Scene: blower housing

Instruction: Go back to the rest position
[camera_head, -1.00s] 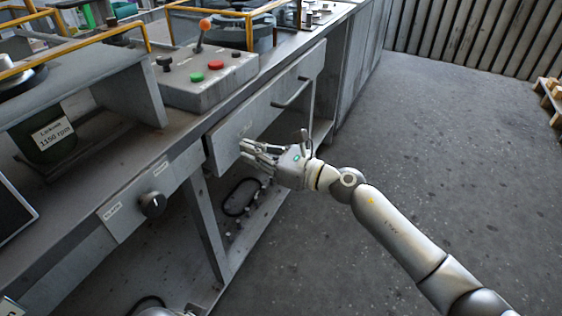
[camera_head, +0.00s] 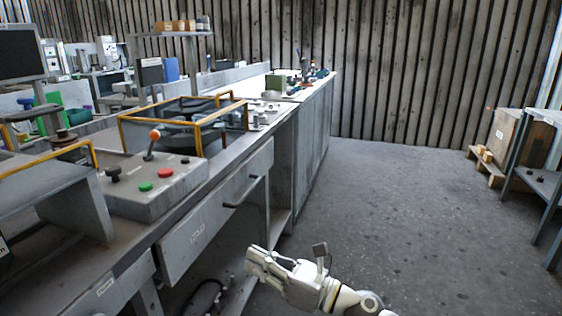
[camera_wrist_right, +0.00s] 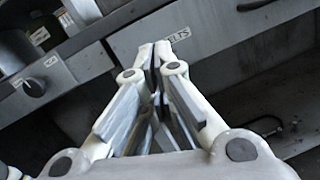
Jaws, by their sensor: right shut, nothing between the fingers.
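My right gripper (camera_head: 262,262) shows at the bottom of the head view, in front of the workbench and below its drawer (camera_head: 205,222). It is empty, and in the right wrist view its fingertips (camera_wrist_right: 155,55) meet. The drawer, with a dark bar handle (camera_head: 243,192), stands behind the fingers in that view, its label partly covered by them. The gripper appears apart from the drawer, though the exact gap is hard to judge. My left gripper is not in view.
A control box (camera_head: 150,190) with green and red buttons and an orange-tipped lever sits on the bench. Yellow rails (camera_head: 165,118) stand behind it. A metal table (camera_head: 540,180) and a wooden crate (camera_head: 497,135) are at the right. The floor (camera_head: 400,215) between is clear.

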